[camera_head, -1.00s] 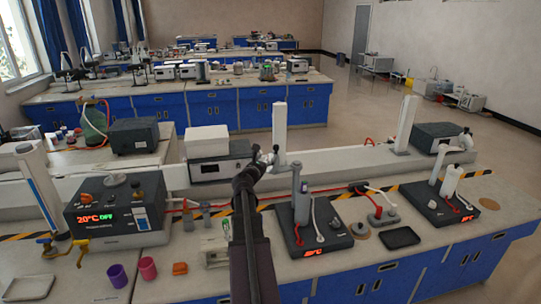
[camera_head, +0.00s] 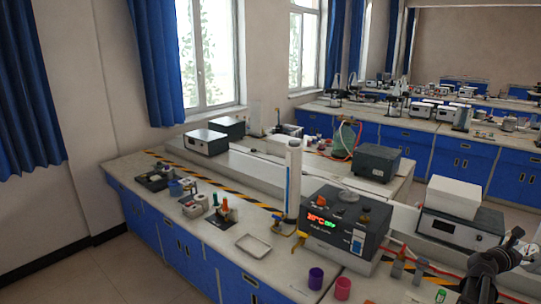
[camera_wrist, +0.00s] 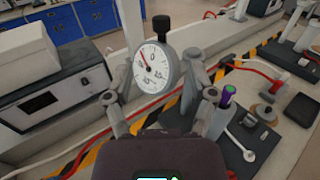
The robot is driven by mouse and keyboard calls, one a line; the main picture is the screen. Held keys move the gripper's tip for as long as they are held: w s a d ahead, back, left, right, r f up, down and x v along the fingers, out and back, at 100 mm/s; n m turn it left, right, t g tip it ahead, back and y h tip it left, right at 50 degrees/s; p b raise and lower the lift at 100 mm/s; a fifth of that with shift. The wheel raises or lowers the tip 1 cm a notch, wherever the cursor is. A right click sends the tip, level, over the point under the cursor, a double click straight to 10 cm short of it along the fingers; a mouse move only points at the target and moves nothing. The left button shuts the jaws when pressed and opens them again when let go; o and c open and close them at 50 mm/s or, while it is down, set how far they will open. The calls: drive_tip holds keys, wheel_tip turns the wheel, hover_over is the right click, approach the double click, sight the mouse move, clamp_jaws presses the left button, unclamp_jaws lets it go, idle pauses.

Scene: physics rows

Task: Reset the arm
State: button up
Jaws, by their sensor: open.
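My gripper (camera_wrist: 158,78) shows in the wrist view with its two grey fingers apart, one on each side of a round white dial gauge. I cannot tell whether the fingers touch the dial gauge (camera_wrist: 153,68). In the head view my dark arm and gripper (camera_head: 514,247) are at the lower right edge, above the near bench, partly cut off by the frame.
A black heater box (camera_head: 345,224) with a lit display stands on the near bench (camera_head: 200,238). A purple cup (camera_head: 316,278) and a pink cup (camera_head: 342,288) stand in front. A white-topped instrument (camera_head: 453,198) is behind my arm. A white tray (camera_head: 253,244) lies to the left.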

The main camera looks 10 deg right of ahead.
drive_tip(key=w+a+n+t+y, duration=0.6)
drive_tip(key=w+a+n+t, duration=0.6)
drive_tip(key=w+a+n, duration=0.6)
drive_tip(key=w+a+f+n+y, duration=0.2)
drive_tip(key=w+a+n+y, duration=0.15)
drive_tip(key=a, duration=0.25)
drive_tip(key=w+a+f+n+t+y, duration=0.1)
drive_tip(key=w+a+n+y, duration=0.15)
drive_tip(key=a+n, duration=0.35)
drive_tip(key=w+a+f+n+y, duration=0.2)
drive_tip(key=w+a+n+y, duration=0.1)
drive_tip(key=a, duration=0.4)
drive_tip(key=s+a+f+n+g+y, duration=0.2)
drive_tip(key=a+f+n+g+y, duration=0.15)
drive_tip(key=a+n, duration=0.45)
drive_tip(key=s+a+f+n+g+y, duration=0.25)
drive_tip(key=a+f+n, duration=0.25)
drive_tip(key=a, duration=0.8)
drive_tip(key=s+a+f+n+g+h, duration=0.1)
drive_tip(key=s+a+f+n+g, duration=0.1)
drive_tip(key=s+a+n+g, duration=0.2)
drive_tip(key=s+a+f+n+g+h, duration=0.2)
drive_tip(key=s+a+f+n+g, duration=0.1)
drive_tip(key=s, duration=0.6)
drive_tip(key=shift+s+a+n+g, duration=0.4)
drive_tip(key=shift+a+n+g, duration=0.55)
drive_tip(key=shift+n, duration=0.2)
